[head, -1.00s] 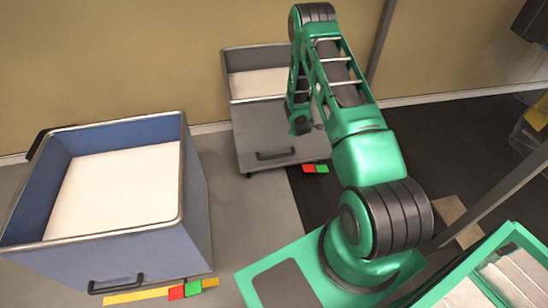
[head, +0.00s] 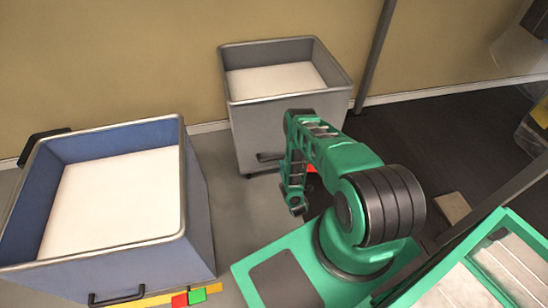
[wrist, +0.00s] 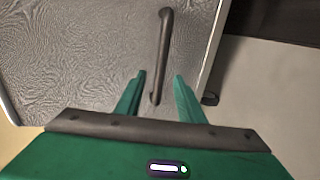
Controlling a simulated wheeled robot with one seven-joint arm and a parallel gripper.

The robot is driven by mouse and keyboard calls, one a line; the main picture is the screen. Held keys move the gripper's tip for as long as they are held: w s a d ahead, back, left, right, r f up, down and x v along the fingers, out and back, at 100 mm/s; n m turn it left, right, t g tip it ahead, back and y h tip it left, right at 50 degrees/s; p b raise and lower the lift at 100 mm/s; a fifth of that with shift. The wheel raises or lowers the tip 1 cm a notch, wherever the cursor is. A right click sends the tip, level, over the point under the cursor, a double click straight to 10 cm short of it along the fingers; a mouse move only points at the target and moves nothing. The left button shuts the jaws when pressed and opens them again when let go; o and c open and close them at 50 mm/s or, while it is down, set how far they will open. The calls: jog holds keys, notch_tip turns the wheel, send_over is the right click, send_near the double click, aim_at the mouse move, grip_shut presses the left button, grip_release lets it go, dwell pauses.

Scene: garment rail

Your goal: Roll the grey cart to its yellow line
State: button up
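The grey cart (head: 250,128) stands near the back wall with a white load inside. Its dark bar handle (head: 270,157) is on its near face, partly hidden by my arm in the head view. My gripper (head: 299,206) is low in front of the cart. In the wrist view my gripper (wrist: 159,76) is open, and the handle (wrist: 163,55) lines up between its green fingers; I cannot tell if it is within them. A yellow line (head: 140,298) lies on the floor by the blue cart. I see none by the grey cart.
The blue cart (head: 200,215) stands at left, with red (head: 180,300) and green (head: 198,296) floor markers beside it. A red marker (head: 312,168) shows behind my arm. A dark post (head: 376,55) rises right of the grey cart.

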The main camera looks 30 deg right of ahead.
aim_at(277, 158)
jog(key=x, duration=1)
jog(key=shift+w+a+f, duration=0.1)
jog(key=shift+w+f, duration=0.1)
jog(key=shift+f, duration=0.1)
jog(key=shift+c, duration=0.7)
grip_shut()
